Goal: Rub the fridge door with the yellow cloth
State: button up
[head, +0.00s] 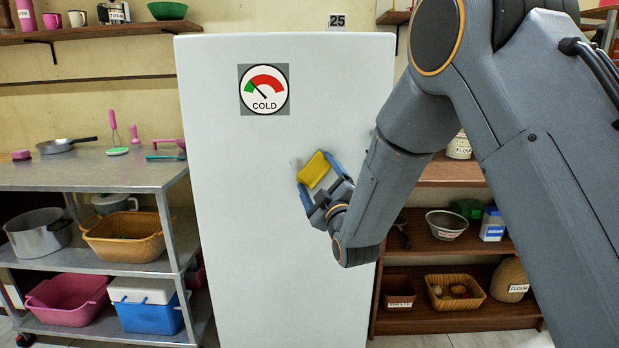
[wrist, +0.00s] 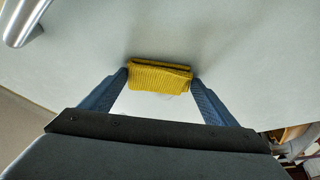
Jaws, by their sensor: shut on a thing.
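The fridge door (head: 240,220) is a tall pale grey-white panel in the middle of the head view, with a round COLD dial (head: 264,89) near its top. My gripper (head: 318,172) is shut on the yellow cloth (head: 313,169) in front of the door's right half, below the dial. In the wrist view the folded, ribbed cloth (wrist: 160,76) sits between the two blue fingertips, right up at the door surface (wrist: 130,30). It looks close to or touching the door; I cannot tell which. A metal handle (wrist: 22,20) shows at the upper left of the wrist view.
A metal rack (head: 100,170) with pans, baskets and tubs stands left of the fridge. Wooden shelves (head: 455,247) with bowls, baskets and jars stand to the right, partly hidden behind my arm. A wall shelf (head: 90,33) is at the upper left.

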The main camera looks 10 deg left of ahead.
jog(key=shift+w+d, duration=0.15)
jog(key=shift+d, duration=0.7)
jog(key=shift+w+d, duration=0.15)
jog(key=shift+d, duration=0.7)
jog(key=shift+s, duration=0.1)
jog(key=shift+s+d+p, duration=0.2)
jog(key=shift+s, duration=0.75)
jog(key=shift+s+d+p, duration=0.2)
jog(key=shift+s+d, duration=0.05)
jog(key=shift+s, duration=0.7)
jog(key=shift+s+d+p, duration=0.2)
jog(key=shift+s, duration=0.75)
jog(key=s, duration=0.3)
jog(key=shift+d, duration=0.4)
jog(key=shift+w+a+p, duration=0.1)
jog(key=shift+p, duration=0.3)
